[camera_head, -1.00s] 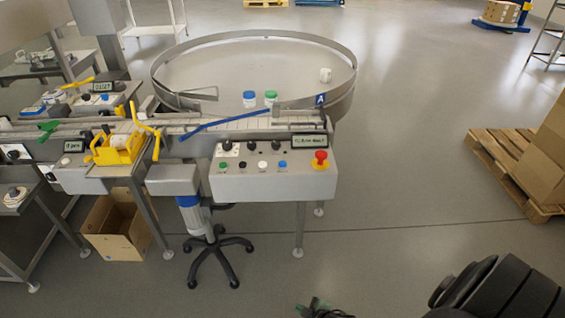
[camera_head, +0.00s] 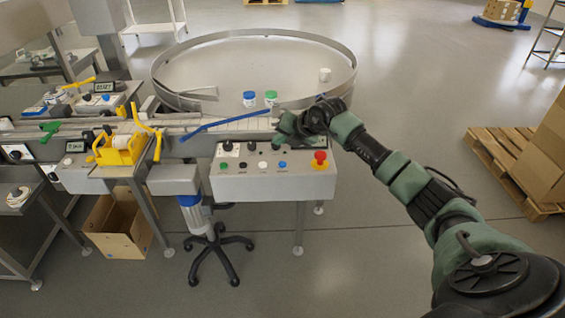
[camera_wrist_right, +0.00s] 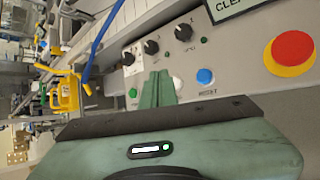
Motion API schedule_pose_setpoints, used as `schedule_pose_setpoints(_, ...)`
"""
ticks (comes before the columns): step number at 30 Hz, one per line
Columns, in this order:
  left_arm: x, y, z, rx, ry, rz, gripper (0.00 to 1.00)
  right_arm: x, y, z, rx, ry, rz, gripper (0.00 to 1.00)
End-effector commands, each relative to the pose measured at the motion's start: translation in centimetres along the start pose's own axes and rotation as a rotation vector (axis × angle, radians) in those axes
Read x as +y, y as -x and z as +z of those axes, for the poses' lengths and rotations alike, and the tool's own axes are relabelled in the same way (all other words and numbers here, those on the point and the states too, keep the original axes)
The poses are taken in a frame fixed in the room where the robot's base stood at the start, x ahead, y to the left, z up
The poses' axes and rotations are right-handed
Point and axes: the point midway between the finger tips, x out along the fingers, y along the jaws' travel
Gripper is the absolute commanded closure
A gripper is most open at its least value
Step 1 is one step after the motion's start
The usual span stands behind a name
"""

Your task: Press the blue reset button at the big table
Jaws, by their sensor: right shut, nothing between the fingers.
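The blue reset button (camera_head: 282,164) sits on the front of the grey control panel (camera_head: 240,188) at the big round table (camera_head: 215,60). In the right wrist view the blue button (camera_wrist_right: 205,76) is plain, just right of my fingers, with a label under it. My right gripper (camera_head: 283,130) is shut and empty, above the panel near its right part. In the right wrist view the shut green fingers (camera_wrist_right: 158,88) point at the panel, apart from the blue button, and cover part of the button row. My left gripper is not in view.
A red emergency stop (camera_head: 320,158) with a yellow base is right of the blue button. It also shows in the right wrist view (camera_wrist_right: 293,50). Black knobs (camera_wrist_right: 183,31) line the panel above the buttons. A green button (camera_head: 223,166) is at the left.

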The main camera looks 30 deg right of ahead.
Motion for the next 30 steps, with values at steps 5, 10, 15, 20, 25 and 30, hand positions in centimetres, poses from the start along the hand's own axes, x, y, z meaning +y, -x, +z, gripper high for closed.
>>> schedule_pose_setpoints(5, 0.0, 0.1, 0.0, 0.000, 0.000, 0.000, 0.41, -0.1, 1.6, 2.2, -0.053, 0.037, -0.050, 1.00)
schedule_pose_setpoints(10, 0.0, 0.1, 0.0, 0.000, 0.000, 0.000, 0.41, -0.1, 1.6, 2.3, -0.056, 0.038, -0.053, 1.00)
schedule_pose_setpoints(15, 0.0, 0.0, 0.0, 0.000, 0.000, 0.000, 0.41, -0.2, 1.6, 2.2, -0.055, 0.038, -0.052, 1.00)
schedule_pose_setpoints(20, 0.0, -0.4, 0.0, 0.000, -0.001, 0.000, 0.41, -0.5, 1.1, 1.9, -0.054, 0.037, -0.052, 1.00)
schedule_pose_setpoints(25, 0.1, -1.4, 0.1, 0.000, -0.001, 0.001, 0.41, -1.4, 0.1, 1.2, -0.054, 0.037, -0.052, 1.00)
schedule_pose_setpoints(30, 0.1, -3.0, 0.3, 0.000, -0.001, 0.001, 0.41, -2.7, -1.6, 0.1, -0.054, 0.037, -0.052, 1.00)
